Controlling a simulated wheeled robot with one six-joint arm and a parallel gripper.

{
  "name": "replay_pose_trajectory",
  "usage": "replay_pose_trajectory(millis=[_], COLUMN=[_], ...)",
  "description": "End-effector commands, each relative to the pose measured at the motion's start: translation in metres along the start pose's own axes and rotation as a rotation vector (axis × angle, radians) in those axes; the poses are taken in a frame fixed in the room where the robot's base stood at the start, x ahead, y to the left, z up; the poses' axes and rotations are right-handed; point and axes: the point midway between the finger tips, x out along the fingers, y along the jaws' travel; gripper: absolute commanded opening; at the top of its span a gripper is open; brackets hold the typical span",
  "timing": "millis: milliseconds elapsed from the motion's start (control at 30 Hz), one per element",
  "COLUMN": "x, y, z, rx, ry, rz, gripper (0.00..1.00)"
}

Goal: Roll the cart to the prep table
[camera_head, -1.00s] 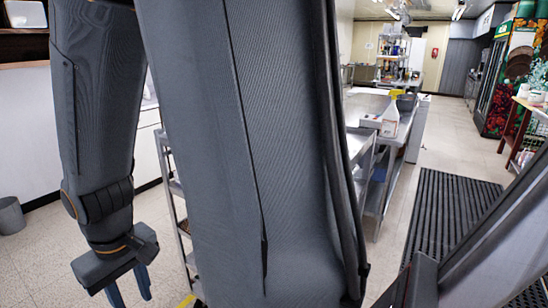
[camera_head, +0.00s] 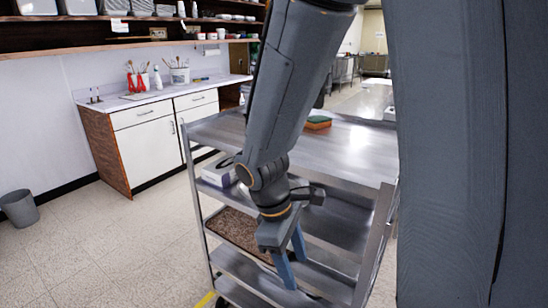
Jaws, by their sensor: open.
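The cart is a grey metal trolley with several shelves, and its top (camera_head: 345,150) fills the middle of the view. A green and orange sponge (camera_head: 318,122) lies on the cart's top. My gripper (camera_head: 296,272) points down in front of the cart's lower shelves. It is open, with two blue fingers apart and nothing between them. I cannot tell whether it touches the cart. A metal table surface (camera_head: 368,98) shows behind the cart, partly hidden by my arm; I cannot tell if it is the prep table.
A brown mat or tray (camera_head: 238,232) and a white box (camera_head: 216,172) sit on the cart's shelves. A white cabinet (camera_head: 150,147) stands against the left wall beneath loaded shelves. A grey bin (camera_head: 19,208) stands at far left. The floor (camera_head: 110,245) left of the cart is clear.

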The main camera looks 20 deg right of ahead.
Motion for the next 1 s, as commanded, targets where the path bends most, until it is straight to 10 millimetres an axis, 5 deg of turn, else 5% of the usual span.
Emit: replay_pose_trajectory(millis=[133, 233, 400, 600, 700, 1000], x=[-0.005, -0.025, -0.079, -0.134, -0.147, -0.147], y=[0.035, 0.071, 0.120, 0.131, 0.129, 0.160], z=[0.007, -0.006, -0.068, -0.144, -0.163, -0.165], rx=[-0.739, -1.193, -1.777, -2.046, -2.078, -2.085], ry=[-0.352, -0.635, -1.189, -1.714, -1.842, -1.899], rz=[0.087, 0.122, 0.130, 0.082, 0.062, 0.046], gripper=[0.53, 0.53, 0.53, 0.53, 0.53, 0.53])
